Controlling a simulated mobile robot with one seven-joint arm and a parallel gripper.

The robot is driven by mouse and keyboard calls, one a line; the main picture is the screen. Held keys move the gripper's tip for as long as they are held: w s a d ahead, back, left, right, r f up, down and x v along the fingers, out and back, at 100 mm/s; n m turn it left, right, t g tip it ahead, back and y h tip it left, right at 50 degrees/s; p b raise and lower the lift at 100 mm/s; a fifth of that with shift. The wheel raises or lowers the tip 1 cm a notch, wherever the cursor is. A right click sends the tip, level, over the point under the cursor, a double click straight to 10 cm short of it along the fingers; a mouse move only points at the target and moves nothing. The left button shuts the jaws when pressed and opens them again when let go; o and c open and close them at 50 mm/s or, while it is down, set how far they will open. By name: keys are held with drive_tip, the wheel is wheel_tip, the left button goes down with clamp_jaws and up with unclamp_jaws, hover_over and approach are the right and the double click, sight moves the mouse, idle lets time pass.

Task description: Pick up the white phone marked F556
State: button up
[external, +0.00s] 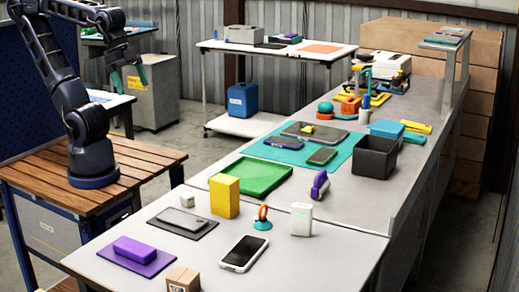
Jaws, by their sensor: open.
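A phone with a white rim and a dark screen (244,253) lies flat, screen up, near the front of the grey table. No F556 marking is legible on it. A light grey phone-like slab (181,219) lies on a dark mat to its left. My gripper (129,78) is raised at the upper left, with its teal fingers apart and nothing between them. It is far from the table items, behind and left of the white-rimmed phone.
A purple block (134,249), small carton (183,280), yellow box (224,196), orange-and-teal item (262,217) and white upright case (301,219) stand around the phone. A green tray (251,176) and black bin (374,157) are farther back. The front right table area is clear.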

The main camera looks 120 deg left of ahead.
drive_tip(key=n+g+h, duration=0.4)
drive_tip(key=n+h, duration=0.1)
drive_tip(key=n, duration=1.4)
hover_over(237, 259)
drive_tip(key=a, duration=0.5)
wheel_tip(237, 259, down, 21)
drive_tip(key=shift+s+x, duration=0.15)
drive_tip(key=shift+x, duration=2.55)
drive_tip(key=shift+s+x, duration=0.1)
drive_tip(key=shift+x, duration=2.6)
drive_tip(key=shift+a+f, duration=0.25)
drive_tip(key=c, duration=1.2)
